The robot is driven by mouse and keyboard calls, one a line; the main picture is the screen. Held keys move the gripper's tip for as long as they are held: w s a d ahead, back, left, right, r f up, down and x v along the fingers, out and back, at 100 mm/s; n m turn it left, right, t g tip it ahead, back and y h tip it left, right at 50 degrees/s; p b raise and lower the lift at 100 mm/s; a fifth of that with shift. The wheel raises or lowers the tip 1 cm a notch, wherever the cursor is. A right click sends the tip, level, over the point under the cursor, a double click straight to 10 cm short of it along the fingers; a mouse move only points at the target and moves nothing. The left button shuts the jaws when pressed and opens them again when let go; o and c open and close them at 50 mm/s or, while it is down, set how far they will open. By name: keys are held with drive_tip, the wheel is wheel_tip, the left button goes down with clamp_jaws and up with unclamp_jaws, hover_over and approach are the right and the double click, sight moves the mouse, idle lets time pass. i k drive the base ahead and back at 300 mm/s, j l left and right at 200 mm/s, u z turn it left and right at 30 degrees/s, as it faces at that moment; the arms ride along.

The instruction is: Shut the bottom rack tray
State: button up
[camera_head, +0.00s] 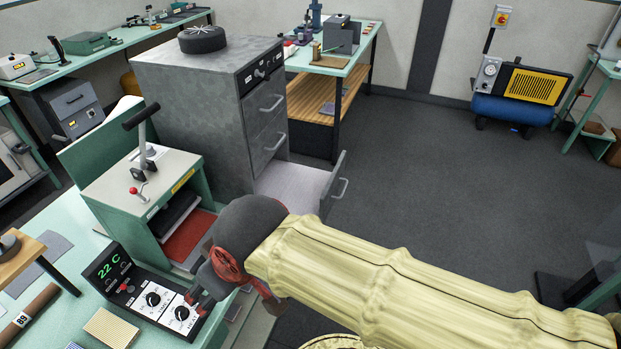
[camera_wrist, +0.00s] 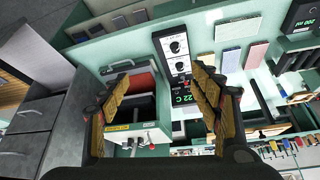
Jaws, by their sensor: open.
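A green rack box (camera_head: 119,193) with a grey top and a lever stands on the bench at the left. How far the red tray sticks out is hard to tell. My gripper (camera_head: 205,293) is open and empty, near the front of the box above the bench edge; its spread fingers also show in the wrist view (camera_wrist: 160,75).
A grey cabinet (camera_head: 190,95) behind the box has its lowest drawer (camera_head: 335,188) pulled out. A control panel (camera_head: 150,297) reading 22 C lies near my gripper. Open floor (camera_head: 440,170) spreads to the right.

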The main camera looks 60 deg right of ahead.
sight(304, 190)
drive_tip(key=l+z, duration=0.1)
drive_tip(key=z, duration=0.35)
drive_tip(key=l+z, duration=0.15)
drive_tip(key=z, duration=0.35)
drive_tip(key=l+z, duration=0.15)
drive_tip(key=z, duration=0.3)
drive_tip(key=l+z, duration=0.15)
drive_tip(key=l, duration=0.15)
